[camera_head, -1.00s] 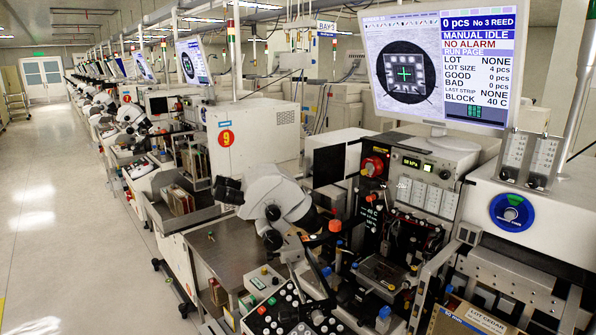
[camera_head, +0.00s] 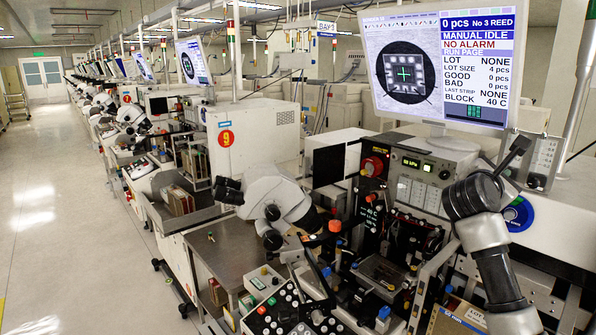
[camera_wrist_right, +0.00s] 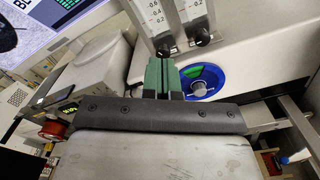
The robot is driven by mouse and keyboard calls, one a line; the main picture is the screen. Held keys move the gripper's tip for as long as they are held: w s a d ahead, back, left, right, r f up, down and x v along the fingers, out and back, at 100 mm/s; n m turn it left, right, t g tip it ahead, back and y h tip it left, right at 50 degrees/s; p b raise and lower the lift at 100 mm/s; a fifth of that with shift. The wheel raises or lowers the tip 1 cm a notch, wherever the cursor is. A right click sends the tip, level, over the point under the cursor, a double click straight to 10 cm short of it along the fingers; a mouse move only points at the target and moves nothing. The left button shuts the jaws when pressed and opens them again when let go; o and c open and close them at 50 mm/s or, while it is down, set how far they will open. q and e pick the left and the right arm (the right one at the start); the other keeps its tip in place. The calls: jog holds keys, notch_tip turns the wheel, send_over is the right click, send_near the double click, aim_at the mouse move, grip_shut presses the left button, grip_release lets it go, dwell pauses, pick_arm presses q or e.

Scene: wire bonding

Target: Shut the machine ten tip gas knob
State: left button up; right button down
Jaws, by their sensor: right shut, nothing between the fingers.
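My right gripper (camera_head: 518,148) is raised in front of the machine's right-hand housing, its fingers pointing up and right. In the right wrist view its green fingers (camera_wrist_right: 161,66) are together and empty. Ahead of them are two clear flow tubes with scales (camera_wrist_right: 153,15), with small dark and silver knobs (camera_wrist_right: 202,38) at their feet. Just right of the fingers is a blue dial (camera_wrist_right: 204,80) with a green sector and a grey centre knob (camera_wrist_right: 199,88). The dial (camera_head: 519,214) is partly hidden by my arm in the head view. No label shows which knob is tip gas.
A monitor (camera_head: 440,65) reading "NO ALARM" stands behind the machine. A white microscope (camera_head: 275,198) and a button panel (camera_head: 285,310) are to the left. A cardboard box (camera_head: 455,318) sits low in front. The aisle floor (camera_head: 50,220) is clear.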

jog(key=x, duration=0.5)
jog(key=shift+w+d+p, duration=0.15)
jog(key=shift+d+p, duration=0.15)
jog(key=shift+d, duration=0.05)
jog(key=shift+r, duration=0.35)
jog(key=shift+d, duration=0.1)
jog(key=shift+d+f+b, duration=0.1)
jog(key=shift+f+b, duration=0.4)
jog(key=shift+f, duration=0.15)
jog(key=shift+s+d+f, duration=0.2)
jog(key=shift+s, duration=0.05)
jog(key=shift+d+f, duration=0.1)
dwell(0.7)
jog(key=shift+s, duration=0.1)
